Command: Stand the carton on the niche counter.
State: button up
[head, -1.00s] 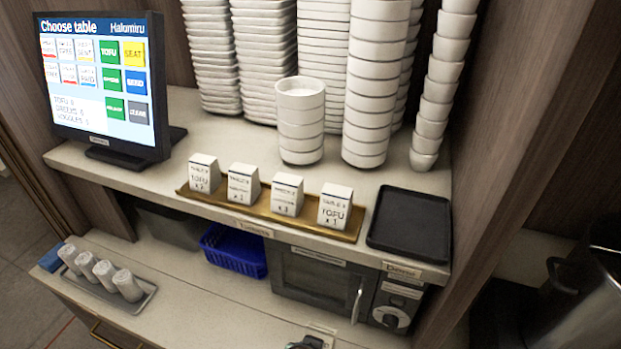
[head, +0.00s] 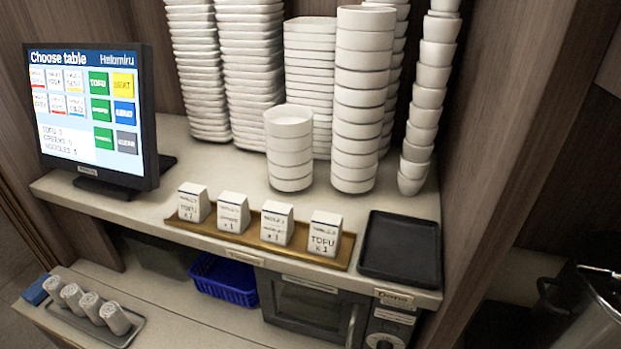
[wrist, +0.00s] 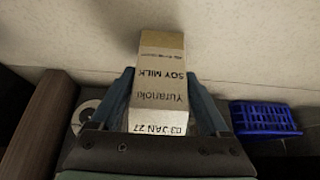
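The carton (wrist: 160,85) shows in the wrist view as a tall box with a tan end and a pale face printed "SOY MILK", "Yuranoki" and "03 JAN 27". Its print is upside down in this view. My gripper (wrist: 160,90) has a blue finger against each side of the carton and is shut on it. Neither shows in the head view. In the head view are a pale upper counter (head: 215,172) inside the wooden niche and a pale lower counter (head: 165,292) beneath it. A pale surface (wrist: 240,45) lies beyond the carton in the wrist view; I cannot tell the gap.
The upper counter holds a screen (head: 95,110), stacked white bowls (head: 290,150), a tray of labelled blocks (head: 345,255) and a black tray (head: 400,245). Below are a blue basket (head: 225,280), a microwave (head: 305,305) and a tray of rolled towels (head: 125,335). The basket also shows in the wrist view (wrist: 265,118).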

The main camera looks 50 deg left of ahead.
jog(key=shift+o, duration=1.2)
jog(key=shift+r, duration=0.1)
jog(key=shift+r, duration=0.15)
jog(key=v, duration=1.2)
jog(key=shift+s, duration=0.2)
